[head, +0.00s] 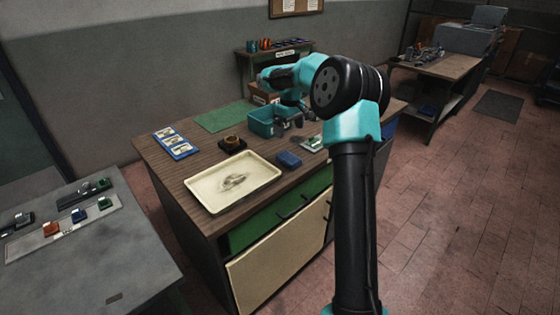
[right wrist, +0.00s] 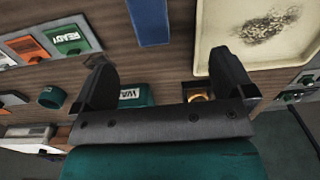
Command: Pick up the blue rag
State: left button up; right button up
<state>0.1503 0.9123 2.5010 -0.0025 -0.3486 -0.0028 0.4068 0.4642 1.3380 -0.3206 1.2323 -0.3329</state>
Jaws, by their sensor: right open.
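The blue rag (head: 289,160) is a small folded dark-blue block on the brown wooden workbench, just right of the cream tray. In the right wrist view the rag (right wrist: 148,22) shows at the top edge, partly cut off, beyond the fingertips. My right gripper (head: 290,123) hangs over the bench behind the rag, beside the teal bin. My left gripper is out of view.
The cream tray (head: 233,183) with a dark smudge lies left of the rag. A teal bin (head: 261,123) stands behind. A black holder (head: 232,144), a blue card rack (head: 176,144) and a green mat (head: 224,116) lie farther left. A green-and-white card (head: 312,144) lies right of the rag.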

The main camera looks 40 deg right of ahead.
jog(key=shift+w+d+r, duration=0.15)
jog(key=shift+d+r, duration=0.35)
jog(key=shift+r, duration=0.1)
jog(key=shift+w+d+r, duration=0.15)
jog(key=shift+d+r, duration=0.3)
jog(key=shift+r, duration=0.15)
send_over(290, 158)
notch_tip(290, 158, down, 12)
jog(key=shift+s+d+r, duration=0.1)
jog(key=shift+d+r, duration=0.05)
jog(key=shift+f, duration=0.3)
jog(key=shift+w+f, duration=0.2)
jog(key=shift+f, duration=2.4)
